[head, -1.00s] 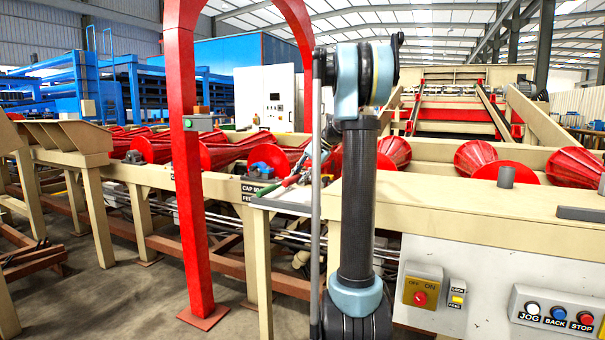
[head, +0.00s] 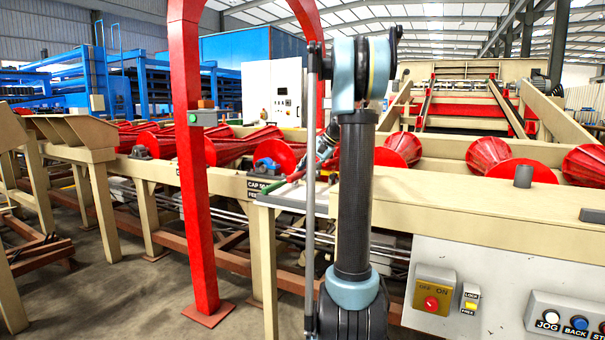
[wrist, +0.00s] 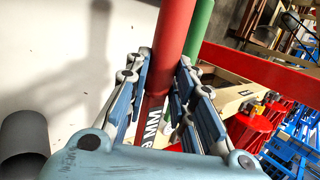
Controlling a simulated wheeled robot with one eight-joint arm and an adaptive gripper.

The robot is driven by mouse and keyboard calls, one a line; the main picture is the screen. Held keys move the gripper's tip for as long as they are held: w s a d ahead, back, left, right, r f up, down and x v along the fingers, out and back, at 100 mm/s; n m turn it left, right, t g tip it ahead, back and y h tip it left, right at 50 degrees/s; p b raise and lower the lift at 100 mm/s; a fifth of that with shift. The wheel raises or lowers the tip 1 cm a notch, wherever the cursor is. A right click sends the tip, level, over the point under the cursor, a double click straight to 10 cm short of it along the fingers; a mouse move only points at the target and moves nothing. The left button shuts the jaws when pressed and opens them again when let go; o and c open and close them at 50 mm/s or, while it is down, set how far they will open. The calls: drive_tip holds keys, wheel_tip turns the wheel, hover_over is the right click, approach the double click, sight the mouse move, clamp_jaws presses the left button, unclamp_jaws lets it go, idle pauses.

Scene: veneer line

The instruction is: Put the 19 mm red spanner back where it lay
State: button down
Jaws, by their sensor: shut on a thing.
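In the wrist view a red handle (wrist: 175,40), which looks like the red spanner, runs between the fingers of my gripper (wrist: 161,85). The fingers are closed in on its two sides. In the head view my gripper (head: 326,146) is small, partly behind my arm, above a pale bench top (head: 290,199). Red and green tool parts (head: 297,177) show there, too small to tell apart.
A pale surface with my gripper's shadow fills the left of the wrist view, with a grey cylinder (wrist: 22,142) at its edge. A red arch post (head: 198,170) stands left of the bench. Red rollers (head: 490,156) and a control panel (head: 500,290) are at the right.

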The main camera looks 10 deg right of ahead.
drive_tip(key=shift+f, duration=3.05)
drive_tip(key=c, duration=1.3)
unclamp_jaws()
drive_tip(key=shift+r, duration=4)
drive_tip(key=shift+s, duration=0.1)
